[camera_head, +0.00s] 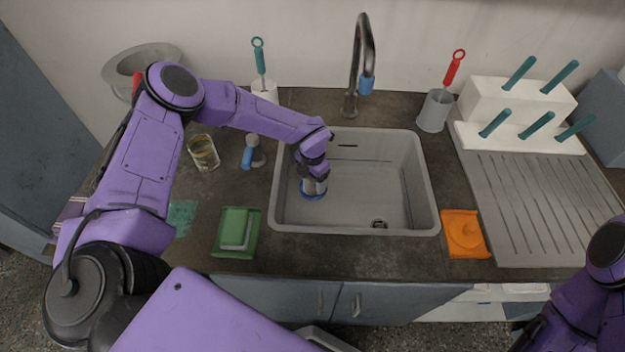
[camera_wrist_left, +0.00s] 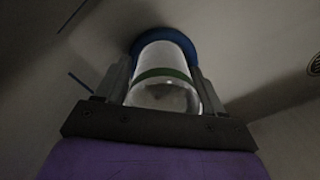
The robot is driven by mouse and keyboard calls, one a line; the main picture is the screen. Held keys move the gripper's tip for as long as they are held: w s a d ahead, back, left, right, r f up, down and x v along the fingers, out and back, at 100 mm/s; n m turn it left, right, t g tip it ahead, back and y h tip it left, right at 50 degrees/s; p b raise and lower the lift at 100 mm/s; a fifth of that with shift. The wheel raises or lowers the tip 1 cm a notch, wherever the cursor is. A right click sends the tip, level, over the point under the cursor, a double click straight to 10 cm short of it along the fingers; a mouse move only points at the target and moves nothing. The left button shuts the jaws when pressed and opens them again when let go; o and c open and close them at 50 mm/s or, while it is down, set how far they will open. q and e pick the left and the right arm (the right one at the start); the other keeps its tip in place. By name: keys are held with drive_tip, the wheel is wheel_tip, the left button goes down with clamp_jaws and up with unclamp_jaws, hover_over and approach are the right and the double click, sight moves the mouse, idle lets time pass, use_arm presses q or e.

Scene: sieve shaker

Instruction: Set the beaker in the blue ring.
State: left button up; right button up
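My left gripper (camera_head: 313,172) reaches down into the sink's left part. In the left wrist view a clear beaker (camera_wrist_left: 163,92) with a green band stands between the two fingers (camera_wrist_left: 165,95), which lie close against its sides. The blue ring (camera_head: 312,195) is on the sink floor under the gripper. In the left wrist view the ring (camera_wrist_left: 150,35) shows around the far end of the beaker. The beaker's bottom looks to be at or inside the ring; the exact seating is hidden. My right gripper is out of view; only part of that arm shows at lower right.
The sink (camera_head: 430,190) has a tap (camera_head: 362,60) behind it and free floor to the right. A glass (camera_head: 203,152), a blue-handled brush (camera_head: 248,152) and a green sponge dish (camera_head: 236,232) stand left. An orange dish (camera_head: 464,234) and white rack (camera_head: 515,110) are right.

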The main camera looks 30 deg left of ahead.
use_arm(q)
drive_tip(key=shift+s+d+f, duration=0.3)
drive_tip(key=shift+s+f, duration=0.25)
drive_tip(key=shift+f, duration=0.05)
drive_tip(key=shift+r+p, duration=0.35)
drive_tip(key=shift+r, duration=0.05)
drive_tip(key=shift+w+r+p, duration=0.25)
drive_tip(key=shift+r+p, duration=0.25)
drive_tip(key=r, duration=0.2)
drive_tip(key=r+b, duration=0.1)
drive_tip(key=r, duration=0.1)
drive_tip(key=shift+w, duration=0.4)
wheel_tip(320, 180, up, 8)
drive_tip(key=shift+s+a+f, duration=0.15)
drive_tip(key=shift+f, duration=0.05)
